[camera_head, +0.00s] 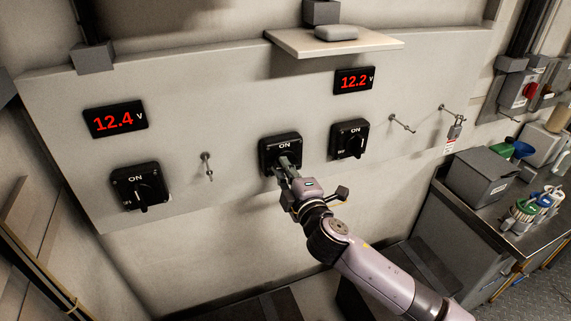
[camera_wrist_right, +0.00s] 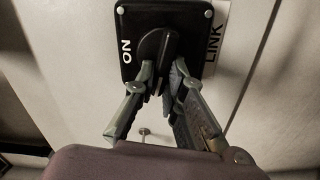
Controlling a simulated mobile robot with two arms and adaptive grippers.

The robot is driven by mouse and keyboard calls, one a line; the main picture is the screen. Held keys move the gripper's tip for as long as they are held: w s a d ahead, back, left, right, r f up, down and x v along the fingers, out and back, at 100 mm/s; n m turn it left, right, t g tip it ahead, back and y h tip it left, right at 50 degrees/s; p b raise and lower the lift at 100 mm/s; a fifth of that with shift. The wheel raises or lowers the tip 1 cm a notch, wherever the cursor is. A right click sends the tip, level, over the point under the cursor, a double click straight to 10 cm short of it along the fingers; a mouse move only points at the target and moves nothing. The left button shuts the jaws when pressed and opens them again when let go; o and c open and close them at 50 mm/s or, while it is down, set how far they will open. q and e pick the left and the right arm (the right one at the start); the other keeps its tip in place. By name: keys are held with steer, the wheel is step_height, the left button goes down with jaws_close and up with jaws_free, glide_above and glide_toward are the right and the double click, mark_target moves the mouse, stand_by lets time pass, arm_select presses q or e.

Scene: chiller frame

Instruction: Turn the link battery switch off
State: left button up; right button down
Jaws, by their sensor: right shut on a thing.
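The link battery switch (camera_head: 280,147) is the middle black switch on the grey wall panel, with ON printed at its top. It also shows in the right wrist view (camera_wrist_right: 192,16), with a LINK label (camera_wrist_right: 213,45) beside its plate. My right gripper (camera_head: 284,170) reaches up to it from the lower right. In the wrist view the two fingers (camera_wrist_right: 163,80) are closed on either side of the black knob (camera_wrist_right: 158,45). The knob's end points toward the bottom of that view, not at the word ON. Its lower end is partly hidden between the fingers. My left gripper is not in view.
Similar switches sit to the left (camera_head: 135,187) and right (camera_head: 349,139). Red displays read 12.4 V (camera_head: 115,119) and 12.2 V (camera_head: 354,80). Pegs (camera_head: 207,165) stick out of the panel, and a padlock (camera_head: 455,131) hangs at right. A small shelf (camera_head: 290,42) juts out above.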

steer(key=shift+f+n+p, duration=0.2)
steer(key=shift+n+p, duration=0.1)
steer(key=shift+n, duration=0.8)
steer(key=c, duration=1.7)
jaws_free()
steer(key=shift+o, duration=0.2)
steer(key=v, duration=1.2)
steer(key=shift+f, duration=0.1)
